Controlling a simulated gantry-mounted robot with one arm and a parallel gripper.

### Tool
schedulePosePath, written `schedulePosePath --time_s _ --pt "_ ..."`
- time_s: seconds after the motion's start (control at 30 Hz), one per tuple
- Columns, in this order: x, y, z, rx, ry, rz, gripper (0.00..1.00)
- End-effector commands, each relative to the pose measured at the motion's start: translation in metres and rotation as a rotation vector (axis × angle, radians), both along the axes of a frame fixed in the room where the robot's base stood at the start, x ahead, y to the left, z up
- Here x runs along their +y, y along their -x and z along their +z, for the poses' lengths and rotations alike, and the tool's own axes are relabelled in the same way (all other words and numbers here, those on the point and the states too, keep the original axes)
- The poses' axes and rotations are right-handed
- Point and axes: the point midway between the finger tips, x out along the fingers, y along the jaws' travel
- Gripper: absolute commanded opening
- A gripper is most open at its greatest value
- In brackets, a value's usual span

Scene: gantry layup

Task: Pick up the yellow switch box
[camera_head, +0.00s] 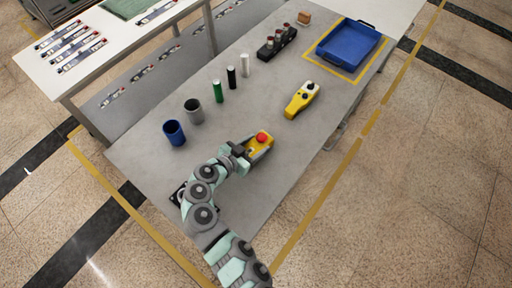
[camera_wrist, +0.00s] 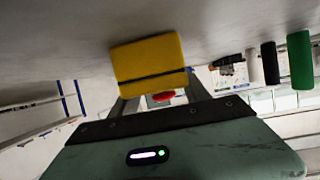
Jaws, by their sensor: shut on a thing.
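The yellow switch box (camera_head: 260,149) has a red button on top and is at the near part of the grey table. My gripper (camera_head: 244,151) is at its left side and is shut on it. In the wrist view the yellow box (camera_wrist: 150,62) sits between the fingertips, with a dark line across it and the red button partly hidden behind the gripper. I cannot tell whether the box rests on the table or is just above it. A second yellow device (camera_head: 302,99), longer and with dark buttons, lies farther right on the table.
A blue cup (camera_head: 174,133), a grey cup (camera_head: 194,111), and green (camera_head: 218,91), black (camera_head: 231,77) and white (camera_head: 245,65) cylinders stand in a row. Behind are a dark block with knobs (camera_head: 277,42) and a blue tray (camera_head: 348,45). The table's right front area is clear.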

Motion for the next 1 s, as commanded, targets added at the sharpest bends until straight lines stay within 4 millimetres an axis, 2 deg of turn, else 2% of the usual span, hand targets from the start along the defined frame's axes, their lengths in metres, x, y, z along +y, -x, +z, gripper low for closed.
schedulePosePath --time_s 0.03,0.23,0.47,0.63,0.77,1.0 --pt "0.000 0.000 0.000 0.000 0.000 0.000 0.19" --pt "0.000 0.000 0.000 -0.001 0.001 0.000 0.04" --pt "0.000 0.000 0.001 -0.001 0.001 0.000 0.04" --pt "-0.001 0.000 0.011 -0.003 0.000 -0.002 0.04" --pt "0.000 -0.001 0.034 -0.007 -0.003 0.000 0.04" --pt "0.001 -0.001 0.107 -0.010 -0.005 0.001 0.04"
